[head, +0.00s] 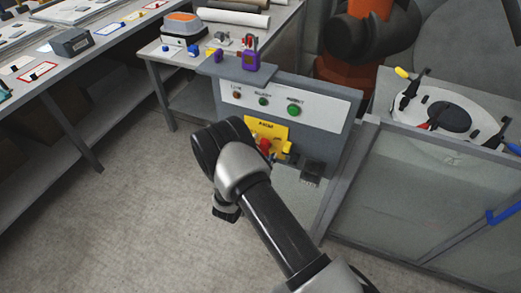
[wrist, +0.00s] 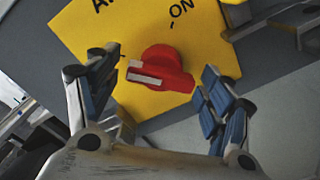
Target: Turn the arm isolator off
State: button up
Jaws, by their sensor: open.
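The arm isolator is a red rotary knob (wrist: 172,66) on a yellow plate (wrist: 85,25), seen tilted in the wrist view. A pale bar lies across the knob's left part. The word ON shows above and right of the knob; no OFF label is readable. My gripper (wrist: 155,93) is open, its two blue-padded fingers on either side of the knob with gaps visible. I cannot tell how deep the fingertips reach. In the head view the yellow plate (head: 269,127) is on the grey panel's lower part, and the red knob (head: 264,145) is partly hidden by my arm.
A purple padlock (head: 251,60) sits on the panel's top ledge. A glass-sided enclosure (head: 415,190) stands right of the panel. A workbench (head: 60,70) runs along the left, with clear floor between.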

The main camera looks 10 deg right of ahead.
jog(key=v, duration=1.2)
jog(key=shift+d+r, duration=0.1)
